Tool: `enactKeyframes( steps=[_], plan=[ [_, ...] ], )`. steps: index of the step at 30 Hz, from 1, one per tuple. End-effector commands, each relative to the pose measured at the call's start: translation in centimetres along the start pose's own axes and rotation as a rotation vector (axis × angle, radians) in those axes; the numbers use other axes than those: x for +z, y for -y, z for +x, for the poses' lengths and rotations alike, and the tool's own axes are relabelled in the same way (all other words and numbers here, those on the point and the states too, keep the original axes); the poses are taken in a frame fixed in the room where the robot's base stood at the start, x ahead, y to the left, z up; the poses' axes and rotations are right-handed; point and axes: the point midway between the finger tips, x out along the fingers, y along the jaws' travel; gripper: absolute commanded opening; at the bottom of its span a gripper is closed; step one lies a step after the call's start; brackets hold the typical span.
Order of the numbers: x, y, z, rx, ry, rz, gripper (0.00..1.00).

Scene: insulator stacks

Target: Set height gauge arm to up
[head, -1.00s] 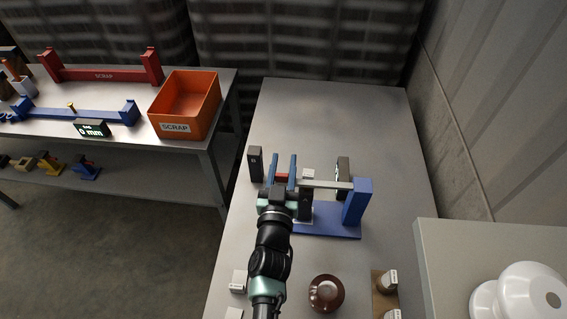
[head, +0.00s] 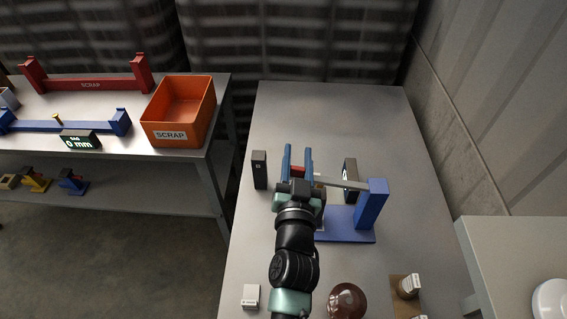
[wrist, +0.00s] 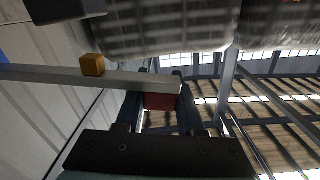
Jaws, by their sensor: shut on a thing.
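The height gauge has a blue base and post (head: 370,206) on the table, right of my gripper. Its grey arm (head: 342,182) runs left from the top of the post and slopes slightly up towards my gripper. My gripper (head: 299,160) is shut on the red end of the arm (head: 302,172), with a blue finger on each side. In the wrist view the red end (wrist: 161,101) sits between the fingers, and the grey bar (wrist: 110,78) runs off to the left with an orange block (wrist: 92,65) on it.
A dark upright block (head: 259,170) stands left of my gripper, and another dark upright block (head: 350,180) stands behind the gauge. A brown round insulator (head: 347,300) and a white labelled block (head: 250,296) are in front. The far table top is clear. An orange scrap bin (head: 178,112) is on the left bench.

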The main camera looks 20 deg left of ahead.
Motion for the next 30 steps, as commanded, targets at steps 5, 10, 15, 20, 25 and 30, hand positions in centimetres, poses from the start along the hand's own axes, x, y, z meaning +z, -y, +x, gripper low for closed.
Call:
enactKeyframes(
  steps=[5, 10, 15, 20, 25, 30],
  plan=[
    [-3.3, -0.1, 0.1, -0.006, -0.001, 0.165, 0.0],
    [-5.7, -1.2, 0.1, -0.004, -0.001, 0.326, 0.0],
    [-8.0, -2.5, 0.1, -0.004, -0.001, 0.488, 0.0],
    [-9.9, -4.2, 0.1, -0.004, -0.001, 0.64, 0.0],
    [-11.4, -6.1, 0.1, -0.003, -0.001, 0.79, 0.0],
    [-12.5, -7.8, 0.1, -0.003, 0.0, 0.918, 0.0]
  ],
)
